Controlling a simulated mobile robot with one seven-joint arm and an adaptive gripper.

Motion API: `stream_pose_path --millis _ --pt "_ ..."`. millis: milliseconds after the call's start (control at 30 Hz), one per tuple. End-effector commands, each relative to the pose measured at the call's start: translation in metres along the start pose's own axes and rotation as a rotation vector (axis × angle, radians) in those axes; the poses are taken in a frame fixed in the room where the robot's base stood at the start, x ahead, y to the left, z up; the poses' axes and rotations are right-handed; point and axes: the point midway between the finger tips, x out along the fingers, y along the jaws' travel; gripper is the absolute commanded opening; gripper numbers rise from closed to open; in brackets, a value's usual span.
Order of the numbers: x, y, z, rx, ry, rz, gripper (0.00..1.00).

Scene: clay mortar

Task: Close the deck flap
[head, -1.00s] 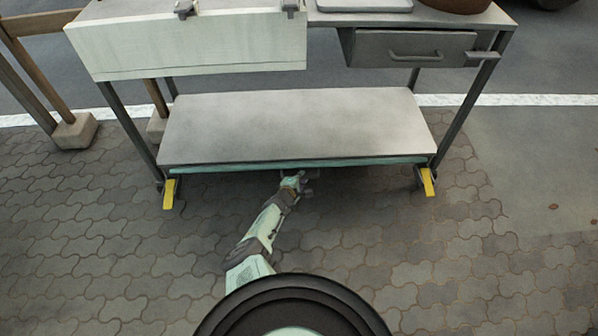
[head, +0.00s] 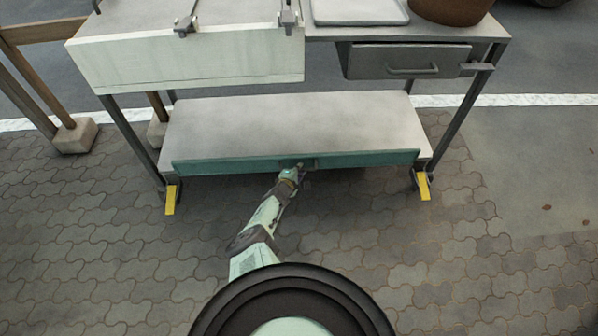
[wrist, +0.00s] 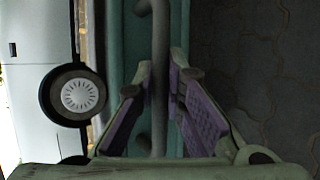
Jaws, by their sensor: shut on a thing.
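The teal deck flap (head: 372,159) runs along the front edge of the lower grey shelf (head: 295,120), its long face showing above and along that edge. My gripper (head: 296,170) is at the middle of the flap. In the wrist view my gripper (wrist: 164,80) has its two purple-padded fingers on either side of a grey bar handle (wrist: 158,35) and is shut on it. The teal flap surface (wrist: 126,40) lies just behind the bar. In the head view the handle is mostly hidden by my gripper.
Yellow tabs (head: 171,199) and (head: 424,186) stick out at the bench's front legs. Above are a pale front panel (head: 190,60) with metal clamps (head: 186,26) and a drawer (head: 405,62). A wooden frame (head: 40,75) stands left. The paving in front is open.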

Motion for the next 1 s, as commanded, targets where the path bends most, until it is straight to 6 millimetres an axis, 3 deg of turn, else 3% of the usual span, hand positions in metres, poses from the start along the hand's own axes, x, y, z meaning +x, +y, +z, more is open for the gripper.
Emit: stream_pose_path --millis 667,700,1000 --pt "0.0010 0.0059 0.0008 -0.002 -0.002 0.003 0.00" --pt "0.0010 0.0060 0.0008 -0.002 -0.003 0.003 0.12" --pt "0.0007 0.0042 0.0004 -0.001 -0.001 0.001 0.31"
